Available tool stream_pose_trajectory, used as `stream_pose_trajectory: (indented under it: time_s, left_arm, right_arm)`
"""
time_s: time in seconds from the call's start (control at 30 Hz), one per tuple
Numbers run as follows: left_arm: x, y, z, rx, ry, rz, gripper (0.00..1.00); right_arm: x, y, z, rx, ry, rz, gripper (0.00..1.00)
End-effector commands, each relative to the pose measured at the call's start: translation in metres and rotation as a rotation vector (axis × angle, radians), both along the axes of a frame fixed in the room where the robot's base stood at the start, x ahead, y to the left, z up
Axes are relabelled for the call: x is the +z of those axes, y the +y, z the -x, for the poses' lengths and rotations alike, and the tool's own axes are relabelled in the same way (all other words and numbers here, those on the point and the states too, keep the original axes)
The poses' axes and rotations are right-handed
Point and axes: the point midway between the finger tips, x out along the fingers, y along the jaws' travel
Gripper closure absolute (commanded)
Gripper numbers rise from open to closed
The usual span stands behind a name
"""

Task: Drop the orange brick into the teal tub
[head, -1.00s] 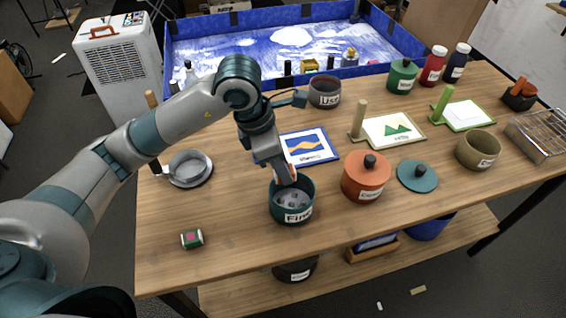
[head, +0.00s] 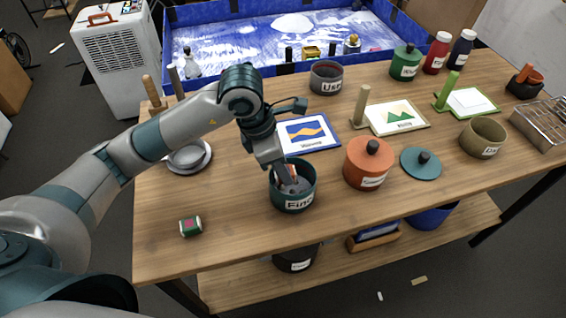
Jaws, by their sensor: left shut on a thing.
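The teal tub (head: 277,196) stands open on the wooden table, its white label starting with "Fin". My left gripper (head: 288,181) points down with its fingertips inside the tub's mouth. It is shut on the orange brick, of which only a small orange patch (head: 293,170) shows between the fingers. The rest of the brick is hidden by the fingers. Some pale contents show inside the tub. My right gripper is not in view.
An orange lidded pot (head: 368,166) stands close to the right of the tub, then a teal lid (head: 421,165) lying flat. A blue-framed picture (head: 322,145) lies behind.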

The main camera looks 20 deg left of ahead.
Motion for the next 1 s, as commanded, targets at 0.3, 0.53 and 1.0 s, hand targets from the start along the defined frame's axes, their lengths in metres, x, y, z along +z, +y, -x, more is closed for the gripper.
stream_pose_trajectory:
  time_s: [0.3, 0.53, 1.0]
  left_arm:
    - [-0.002, 0.000, 0.000, 0.000, -0.001, 0.001, 0.95]
    - [-0.002, 0.000, 0.000, 0.000, 0.000, 0.000, 0.53]
    - [0.010, 0.003, 0.000, 0.000, -0.003, 0.001, 0.53]
  right_arm:
    - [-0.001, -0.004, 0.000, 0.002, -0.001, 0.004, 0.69]
    - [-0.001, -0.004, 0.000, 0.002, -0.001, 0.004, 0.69]
    - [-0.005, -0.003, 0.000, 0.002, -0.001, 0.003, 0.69]
